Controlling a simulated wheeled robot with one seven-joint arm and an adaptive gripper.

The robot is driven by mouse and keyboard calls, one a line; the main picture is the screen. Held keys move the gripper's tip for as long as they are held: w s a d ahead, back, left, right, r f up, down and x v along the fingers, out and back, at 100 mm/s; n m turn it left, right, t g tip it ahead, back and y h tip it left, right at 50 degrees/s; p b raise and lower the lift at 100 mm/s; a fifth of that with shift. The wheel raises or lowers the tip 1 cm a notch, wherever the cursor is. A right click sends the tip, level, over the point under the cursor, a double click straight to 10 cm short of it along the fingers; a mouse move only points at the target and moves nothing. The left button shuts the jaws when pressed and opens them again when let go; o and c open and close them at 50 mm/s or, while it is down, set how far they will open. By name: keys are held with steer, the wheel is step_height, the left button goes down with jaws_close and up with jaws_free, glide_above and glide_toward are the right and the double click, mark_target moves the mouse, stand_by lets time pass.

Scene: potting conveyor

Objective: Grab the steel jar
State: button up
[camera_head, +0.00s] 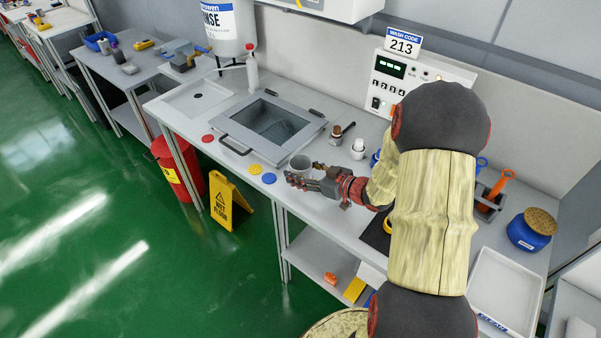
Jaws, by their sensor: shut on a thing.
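The steel jar (300,163) is a small grey open-topped cup on the light grey worktop, in the middle of the head view. My gripper (303,176) comes in from the right, and its dark red-and-black fingers are at the jar's near side. The gripper is shut on the jar. The fingers and the low view hide the jar's lower part, so I cannot tell whether its base touches the worktop.
A basin with a grey framed lid (271,127) lies just behind the jar. A white-capped bottle (358,149) and a brown bottle (336,134) stand to the right.

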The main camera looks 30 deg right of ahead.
mark_target(292, 161)
steer(key=shift+r, duration=0.1)
steer(key=shift+r+p, duration=1)
steer(key=shift+r, duration=0.4)
steer(key=shift+s+r, duration=0.15)
steer(key=shift+r, duration=0.2)
steer(key=s+a+r+p, duration=0.2)
steer(key=s+r+p, duration=0.4)
steer(key=s+r, duration=0.3)
steer(key=shift+s+a+r, duration=0.15)
steer(key=shift+s+a, duration=0.1)
steer(key=shift+s, duration=2)
steer(key=shift+w, duration=0.1)
